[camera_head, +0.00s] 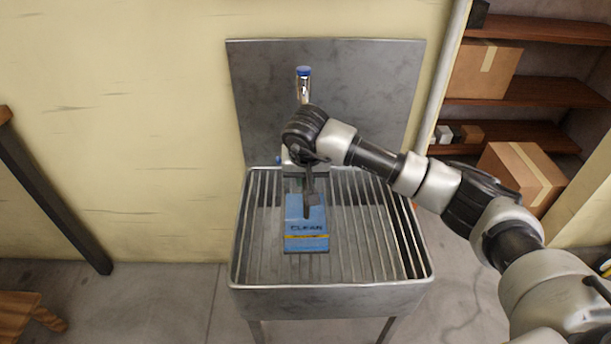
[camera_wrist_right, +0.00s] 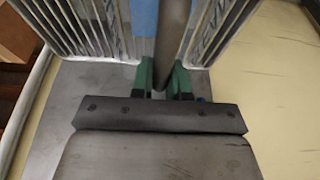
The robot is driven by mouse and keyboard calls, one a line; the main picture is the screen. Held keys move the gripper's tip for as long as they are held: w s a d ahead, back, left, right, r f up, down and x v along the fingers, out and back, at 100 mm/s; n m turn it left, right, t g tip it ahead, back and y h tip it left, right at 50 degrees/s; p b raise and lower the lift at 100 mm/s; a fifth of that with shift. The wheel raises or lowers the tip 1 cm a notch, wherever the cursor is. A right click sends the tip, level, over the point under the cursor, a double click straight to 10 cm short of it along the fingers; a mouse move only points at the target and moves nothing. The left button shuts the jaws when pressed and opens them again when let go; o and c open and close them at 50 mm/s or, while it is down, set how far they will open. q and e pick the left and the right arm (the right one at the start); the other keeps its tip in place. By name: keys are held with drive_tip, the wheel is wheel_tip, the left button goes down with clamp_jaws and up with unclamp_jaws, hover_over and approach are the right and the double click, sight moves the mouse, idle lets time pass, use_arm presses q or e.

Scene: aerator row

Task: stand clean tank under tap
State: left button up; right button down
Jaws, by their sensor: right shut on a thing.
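The clean tank (camera_head: 305,243) is a blue box with a yellow stripe and the word CLEAN. It looks upright, at or just over the ribbed rack of the sink; I cannot tell if it touches the bars. The tap (camera_head: 303,88), with a blue top, is on the metal back panel behind it. The tap's spout is hidden behind my arm.
The sink (camera_head: 335,299) has a raised rim, with free bars left and right of the tank. Its back panel (camera_head: 385,75) rises against the wall. Shelves with cardboard boxes (camera_head: 482,70) stand at right. A dark post (camera_head: 50,195) leans at left.

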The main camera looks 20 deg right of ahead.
use_arm(q)
drive_tip(key=shift+w, duration=0.1)
use_arm(e)
drive_tip(key=shift+r, duration=0.1)
use_arm(q)
drive_tip(key=shift+s+f, duration=0.1)
drive_tip(key=shift+s, duration=0.15)
idle(0.4)
drive_tip(key=shift+w+r, duration=0.35)
drive_tip(key=shift+w, duration=0.2)
drive_tip(key=shift+s+f, duration=0.1)
drive_tip(key=shift+w+d+r+b, duration=0.1)
drive_tip(key=shift+w+r+b, duration=0.2)
drive_tip(key=shift+w, duration=0.15)
use_arm(e)
drive_tip(key=shift+f, duration=0.25)
use_arm(q)
drive_tip(key=shift+r, duration=0.2)
use_arm(e)
drive_tip(key=shift+f, duration=0.15)
